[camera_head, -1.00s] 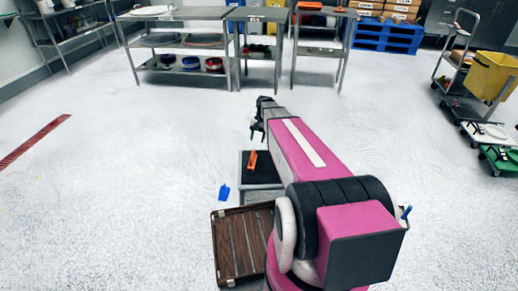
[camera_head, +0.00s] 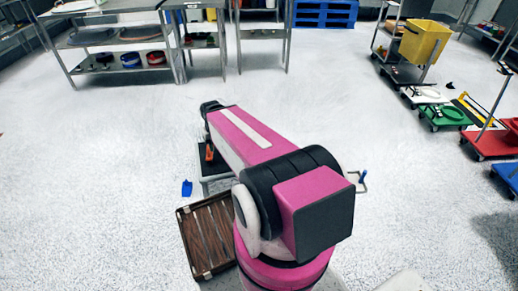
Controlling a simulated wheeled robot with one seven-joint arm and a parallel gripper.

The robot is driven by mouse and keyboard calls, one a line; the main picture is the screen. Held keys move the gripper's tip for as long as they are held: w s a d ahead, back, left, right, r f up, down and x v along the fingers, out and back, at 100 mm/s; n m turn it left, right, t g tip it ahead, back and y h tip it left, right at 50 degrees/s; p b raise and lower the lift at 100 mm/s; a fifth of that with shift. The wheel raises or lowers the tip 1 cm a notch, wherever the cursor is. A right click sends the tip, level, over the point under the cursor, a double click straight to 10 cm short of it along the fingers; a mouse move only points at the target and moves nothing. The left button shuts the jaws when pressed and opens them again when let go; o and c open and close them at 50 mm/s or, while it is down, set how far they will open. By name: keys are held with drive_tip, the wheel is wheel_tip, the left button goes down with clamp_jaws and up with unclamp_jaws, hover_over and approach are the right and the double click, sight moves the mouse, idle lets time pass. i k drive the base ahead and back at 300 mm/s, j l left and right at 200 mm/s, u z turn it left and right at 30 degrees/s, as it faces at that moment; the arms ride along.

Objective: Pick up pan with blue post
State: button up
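A blue post (camera_head: 363,177) stands up just right of my arm, with a thin pale frame or rim beside it. My arm hides most of whatever it belongs to, so I cannot tell if a pan is under it. A small blue scoop-like piece (camera_head: 187,188) lies on the floor left of my arm. My gripper (camera_head: 208,107) is at the far end of the pink arm, away from both blue things. Only its dark top shows, and its fingers are hidden.
A brown slatted tray (camera_head: 183,234) lies left of my base. A dark-topped grey stand (camera_head: 216,186) with an orange tool (camera_head: 210,152) is partly under my arm. Metal shelves (camera_head: 120,71) stand at the back. Wheeled dollies (camera_head: 447,115) are at right. Much floor is clear.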

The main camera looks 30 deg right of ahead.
sight(355, 178)
drive_tip(key=z, duration=2.25)
drive_tip(key=k+l+u, duration=0.2)
drive_tip(key=l+u, duration=0.25)
drive_tip(key=k+l+u, duration=0.15)
drive_tip(key=u, duration=0.3)
drive_tip(key=k+l+u, duration=0.2)
drive_tip(key=u, duration=0.25)
